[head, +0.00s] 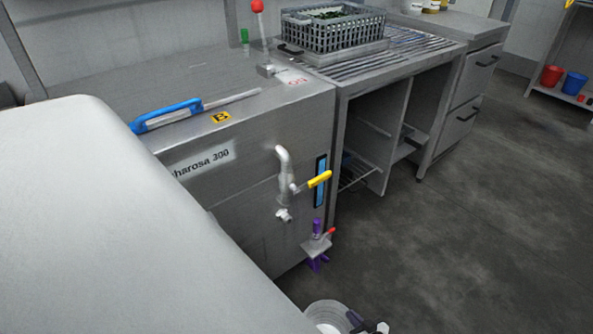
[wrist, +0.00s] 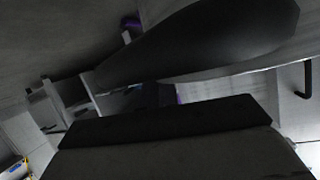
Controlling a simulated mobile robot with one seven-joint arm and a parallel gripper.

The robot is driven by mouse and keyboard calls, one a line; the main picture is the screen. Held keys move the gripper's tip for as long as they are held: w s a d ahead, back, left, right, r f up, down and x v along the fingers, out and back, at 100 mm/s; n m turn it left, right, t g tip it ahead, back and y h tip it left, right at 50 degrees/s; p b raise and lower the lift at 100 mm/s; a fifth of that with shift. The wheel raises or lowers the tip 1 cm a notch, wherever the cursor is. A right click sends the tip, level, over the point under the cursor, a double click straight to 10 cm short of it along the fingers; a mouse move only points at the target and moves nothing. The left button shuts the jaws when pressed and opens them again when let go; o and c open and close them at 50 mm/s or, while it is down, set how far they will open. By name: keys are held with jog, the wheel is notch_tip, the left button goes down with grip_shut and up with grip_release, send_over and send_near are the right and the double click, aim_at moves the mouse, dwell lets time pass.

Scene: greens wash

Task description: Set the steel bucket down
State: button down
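The steel bucket (head: 325,311) shows at the bottom edge of the head view, with its round rim and pale inside in sight and its lower part cut off. My gripper (head: 368,326) is a small dark and white shape at the bucket's right side, mostly below the frame. It touches or nearly touches the bucket; I cannot tell if its fingers are closed on it. In the wrist view a dark block fills the lower middle and a dark rounded shape lies above it; I cannot tell whether that shape is the bucket. The bucket's base and the floor under it are hidden.
A steel wash machine (head: 240,165) stands left of centre, with a yellow-handled tap (head: 318,180) and a purple and red valve (head: 316,243) on its front. A grey crate of greens (head: 332,48) sits on the slatted counter (head: 400,50). Open floor (head: 490,200) lies right.

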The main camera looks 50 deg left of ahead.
jog(key=r+b+x, duration=0.1)
jog(key=b+x, duration=0.2)
jog(key=x, duration=0.6)
jog(key=a+r+b+x, duration=0.1)
jog(key=r+b+x, duration=0.1)
jog(key=x, duration=0.7)
jog(key=shift+w+a+r+b, duration=0.25)
jog(key=shift+w+a+b, duration=0.15)
jog(key=shift+b, duration=0.1)
jog(key=c, duration=2.1)
grip_release()
jog(key=shift+f, duration=0.2)
jog(key=o, duration=0.4)
